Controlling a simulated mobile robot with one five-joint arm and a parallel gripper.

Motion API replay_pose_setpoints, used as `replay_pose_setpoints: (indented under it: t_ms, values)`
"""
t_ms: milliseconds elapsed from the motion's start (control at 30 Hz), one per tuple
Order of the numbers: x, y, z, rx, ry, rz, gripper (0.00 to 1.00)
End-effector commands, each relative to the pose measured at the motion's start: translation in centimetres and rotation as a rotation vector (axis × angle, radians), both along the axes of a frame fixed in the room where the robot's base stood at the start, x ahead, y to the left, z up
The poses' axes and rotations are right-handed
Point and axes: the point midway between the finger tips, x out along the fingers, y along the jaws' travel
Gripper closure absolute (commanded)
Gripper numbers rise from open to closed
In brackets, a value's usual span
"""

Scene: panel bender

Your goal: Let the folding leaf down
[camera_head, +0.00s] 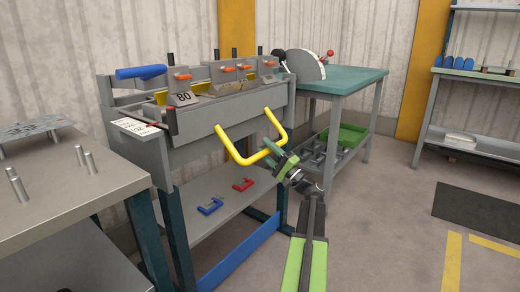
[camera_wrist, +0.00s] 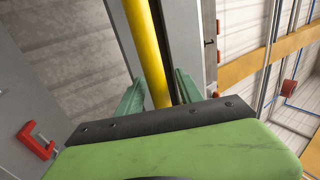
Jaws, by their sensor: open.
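The grey panel bender (camera_head: 185,150) stands left of centre in the head view. Its folding leaf (camera_head: 243,112) is the long grey bar along the front. A yellow U-shaped handle (camera_head: 236,156) juts out from the leaf toward me. My gripper (camera_head: 273,153) is at the right part of this handle. In the wrist view the yellow bar (camera_wrist: 150,45) runs between the two green fingers of my gripper (camera_wrist: 160,92), which are open. Gaps show on both sides of the bar. Whether a finger touches it further down is hidden by the gripper body.
A blue clamp (camera_head: 210,207) and a red clamp (camera_head: 243,184) lie on the shelf below the bender. A grey table (camera_head: 90,185) stands close on the left, a teal-topped table (camera_head: 345,80) behind right. The floor at right (camera_head: 390,220) is free.

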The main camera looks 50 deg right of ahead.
Motion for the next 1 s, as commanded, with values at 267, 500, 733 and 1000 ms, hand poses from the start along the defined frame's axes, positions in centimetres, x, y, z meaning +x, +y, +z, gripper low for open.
replay_pose_setpoints:
  t_ms: [267,500,733,1000]
  values:
    - [-7.2,0.1,-4.6,0.001,0.000,-0.003,0.57]
    - [-11.8,0.0,-6.7,0.001,0.000,-0.003,0.57]
    - [-13.1,-0.1,-7.1,0.001,0.000,-0.002,0.57]
    - [-13.1,-0.1,-7.0,0.001,0.000,-0.002,0.67]
